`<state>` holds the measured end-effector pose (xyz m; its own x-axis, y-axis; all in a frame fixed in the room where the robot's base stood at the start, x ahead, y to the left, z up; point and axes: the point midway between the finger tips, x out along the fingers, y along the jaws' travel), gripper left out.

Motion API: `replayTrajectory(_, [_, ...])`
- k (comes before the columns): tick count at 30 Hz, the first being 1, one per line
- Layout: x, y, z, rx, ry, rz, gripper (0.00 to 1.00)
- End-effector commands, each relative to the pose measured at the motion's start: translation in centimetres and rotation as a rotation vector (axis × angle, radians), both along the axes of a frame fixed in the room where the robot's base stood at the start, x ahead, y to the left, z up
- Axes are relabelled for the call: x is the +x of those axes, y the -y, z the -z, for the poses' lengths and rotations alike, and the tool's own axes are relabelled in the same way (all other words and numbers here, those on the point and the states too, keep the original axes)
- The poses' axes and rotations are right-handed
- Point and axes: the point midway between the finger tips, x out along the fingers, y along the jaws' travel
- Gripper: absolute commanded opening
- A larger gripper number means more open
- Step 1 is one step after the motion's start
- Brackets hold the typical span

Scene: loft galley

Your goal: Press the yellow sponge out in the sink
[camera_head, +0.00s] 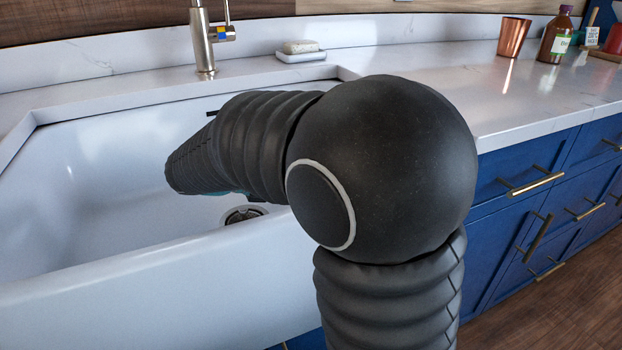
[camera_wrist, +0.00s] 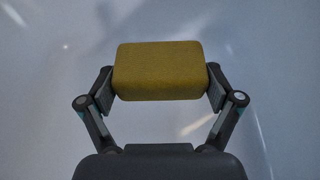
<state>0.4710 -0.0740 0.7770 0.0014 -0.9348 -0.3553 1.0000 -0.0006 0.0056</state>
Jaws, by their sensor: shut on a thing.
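The yellow sponge (camera_wrist: 160,70) is a rounded block seen in the wrist view, held between the two fingers of my gripper (camera_wrist: 160,82). One finger presses on each end of it. A pale, smooth surface fills the background behind it. In the head view my arm reaches over the white sink (camera_head: 90,190), and my arm hides the sponge and the fingertips there. I cannot tell whether the sponge touches the sink.
The drain (camera_head: 243,215) shows below my arm. A faucet (camera_head: 204,50) stands behind the sink, with a soap bar (camera_head: 300,46) on a white dish (camera_head: 301,57) beside it. A copper cup (camera_head: 514,37) and a brown bottle (camera_head: 555,38) stand on the right counter (camera_head: 430,70).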

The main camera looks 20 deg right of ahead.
Motion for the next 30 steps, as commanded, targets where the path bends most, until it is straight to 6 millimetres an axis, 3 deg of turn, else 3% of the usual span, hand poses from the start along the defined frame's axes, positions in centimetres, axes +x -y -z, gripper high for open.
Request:
replayTrajectory(21, [0.0,0.0,6.8,-0.001,-0.003,0.000,0.63])
replayTrajectory(30, [0.0,0.0,8.4,0.000,-0.001,0.001,0.63])
